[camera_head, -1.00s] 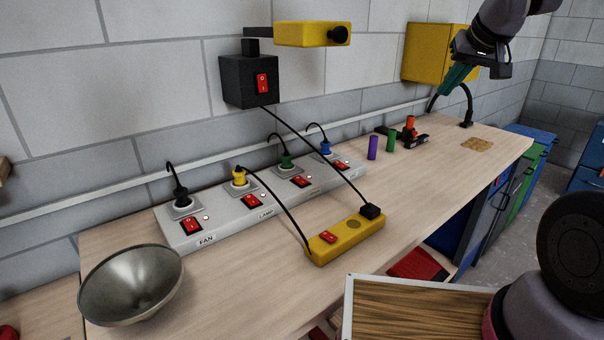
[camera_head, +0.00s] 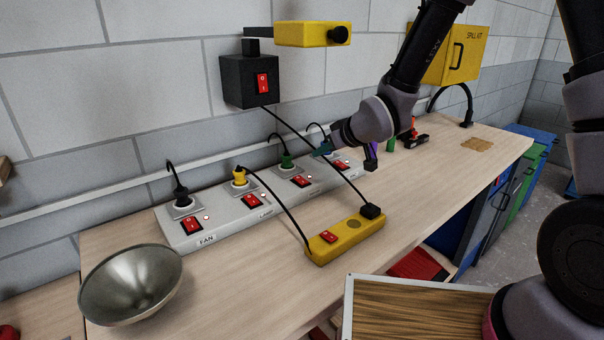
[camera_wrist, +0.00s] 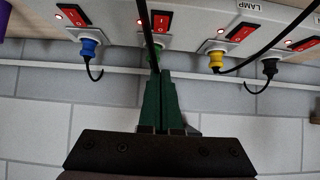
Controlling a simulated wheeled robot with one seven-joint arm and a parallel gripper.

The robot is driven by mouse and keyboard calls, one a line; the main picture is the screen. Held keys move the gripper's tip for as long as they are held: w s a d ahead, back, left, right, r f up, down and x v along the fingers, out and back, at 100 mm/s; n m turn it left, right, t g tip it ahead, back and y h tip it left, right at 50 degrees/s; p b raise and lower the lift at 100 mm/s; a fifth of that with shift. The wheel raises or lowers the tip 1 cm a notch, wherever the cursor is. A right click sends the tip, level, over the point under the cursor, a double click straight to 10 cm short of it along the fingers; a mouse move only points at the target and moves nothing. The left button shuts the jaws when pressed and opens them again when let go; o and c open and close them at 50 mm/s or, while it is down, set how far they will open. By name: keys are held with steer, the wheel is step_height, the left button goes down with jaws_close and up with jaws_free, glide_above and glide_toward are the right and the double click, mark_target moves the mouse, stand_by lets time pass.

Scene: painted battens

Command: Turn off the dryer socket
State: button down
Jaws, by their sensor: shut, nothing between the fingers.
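A white power strip (camera_head: 225,226) lies on the bench with several plugs and red rocker switches. Labels FAN and LAMP are readable at its left sockets; I see no readable dryer label. The green plug (camera_head: 286,160) has a red switch (camera_head: 302,181) in front of it. The blue plug (camera_head: 326,147) and its switch (camera_head: 342,165) are at the right end. My gripper (camera_head: 322,151) is shut and empty above this right part. In the wrist view, its green fingers (camera_wrist: 160,74) point towards the green plug's switch (camera_wrist: 160,21) and partly hide that plug.
A black cable runs from the wall switch box (camera_head: 249,82) over the strip to a yellow power block (camera_head: 345,238). It crosses close to my fingers. A metal bowl (camera_head: 130,285) stands front left. Purple and green cylinders stand right of the strip. The bench's right part has free room.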

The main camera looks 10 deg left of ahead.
steer(key=shift+w, duration=0.1)
glide_above(302, 181)
steer(key=f, duration=0.5)
steer(key=shift+s+d+f, duration=0.35)
steer(key=shift+s+f, duration=0.05)
steer(key=f, duration=0.3)
steer(key=shift+w+a+f, duration=0.2)
steer(key=shift+w+a, duration=0.1)
steer(key=shift+w, duration=0.05)
steer(key=shift+f, duration=0.45)
steer(key=shift+a+f, duration=0.15)
steer(key=shift+f, duration=0.1)
steer(key=shift+w, duration=0.1)
steer(key=shift+w+a, duration=0.1)
steer(key=shift+a, duration=0.05)
